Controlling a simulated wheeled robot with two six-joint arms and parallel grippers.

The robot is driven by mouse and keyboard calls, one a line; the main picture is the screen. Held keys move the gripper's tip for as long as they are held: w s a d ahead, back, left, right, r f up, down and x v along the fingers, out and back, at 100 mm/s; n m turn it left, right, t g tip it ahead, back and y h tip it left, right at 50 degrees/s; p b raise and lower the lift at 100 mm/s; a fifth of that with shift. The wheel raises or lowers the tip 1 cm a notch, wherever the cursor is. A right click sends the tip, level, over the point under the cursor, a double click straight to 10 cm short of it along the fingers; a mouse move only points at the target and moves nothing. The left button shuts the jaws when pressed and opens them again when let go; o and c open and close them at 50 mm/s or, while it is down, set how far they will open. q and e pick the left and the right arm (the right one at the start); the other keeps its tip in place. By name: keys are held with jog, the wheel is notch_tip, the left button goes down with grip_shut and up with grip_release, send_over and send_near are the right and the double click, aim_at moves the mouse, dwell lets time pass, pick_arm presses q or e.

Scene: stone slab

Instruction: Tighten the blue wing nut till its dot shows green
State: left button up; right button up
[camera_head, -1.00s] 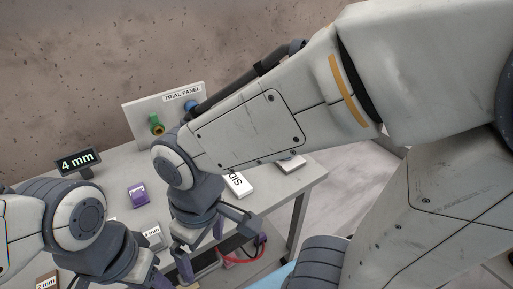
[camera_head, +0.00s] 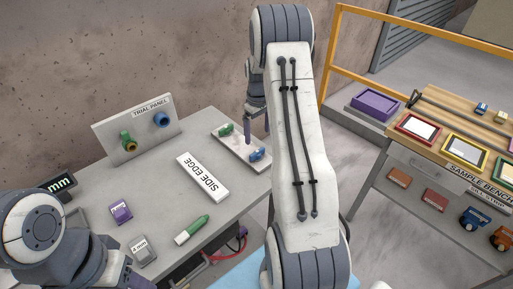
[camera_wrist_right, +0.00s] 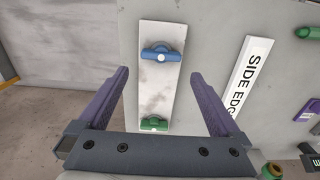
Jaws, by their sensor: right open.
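The blue wing nut (camera_head: 257,154) sits at the near end of a pale stone slab (camera_head: 236,149) on the grey table. In the right wrist view the blue wing nut (camera_wrist_right: 160,53) is at the slab's upper end, with a whitish dot at its middle. A green wing nut (camera_head: 225,129) sits at the slab's other end. My right gripper (camera_wrist_right: 158,77) is open and empty above the slab, its fingers pointing towards the blue nut, apart from it. My left gripper is mostly cut off at the lower left; its jaws are unclear.
A trial panel (camera_head: 113,133) with green and blue fittings stands at the back. A SIDE EDGE block (camera_head: 203,177), a green marker (camera_head: 192,230) and a purple block (camera_head: 121,212) lie on the table. A sample bench (camera_head: 400,150) stands to the right.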

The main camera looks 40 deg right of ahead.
aim_at(257, 151)
notch_tip(257, 151, down, 9)
jog(key=shift+a+r+p, duration=0.1)
jog(key=shift+p, duration=0.9)
jog(key=c, duration=0.8)
jog(key=shift+a, duration=0.15)
jog(key=shift+c, duration=1)
